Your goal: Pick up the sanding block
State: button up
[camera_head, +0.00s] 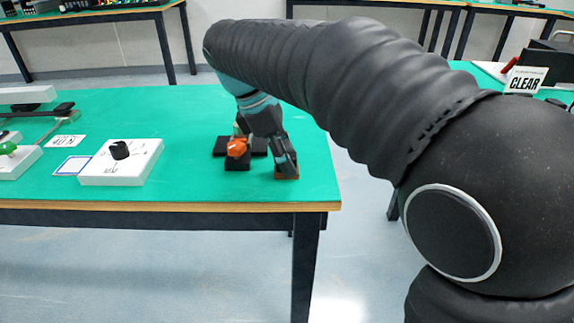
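A small block with a brown side (287,177), which looks like the sanding block, lies near the right front corner of the green table. My gripper (285,165) points down at it, with its fingertips at or around the block. The fingers cover most of the block, so I cannot tell whether they are closed on it or only beside it. The block appears to rest on the table top.
An orange knob-like part (237,147) on a black base stands just left of my gripper. A white box with a black dial (121,163) sits further left on the green table (190,120). The table's right edge is close to the block.

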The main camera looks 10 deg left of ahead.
grip_shut()
jog(key=shift+r, duration=0.1)
jog(key=shift+r, duration=0.5)
jog(key=r, duration=0.3)
jog(key=shift+s+d+r+p, duration=0.1)
jog(key=shift+d+r+p, duration=0.1)
jog(key=shift+p, duration=0.1)
jog(key=s+d+r, duration=0.5)
jog(key=d+r, duration=0.1)
jog(key=d, duration=0.3)
jog(key=shift+s+d+r, duration=0.2)
jog(key=shift+s+d, duration=0.15)
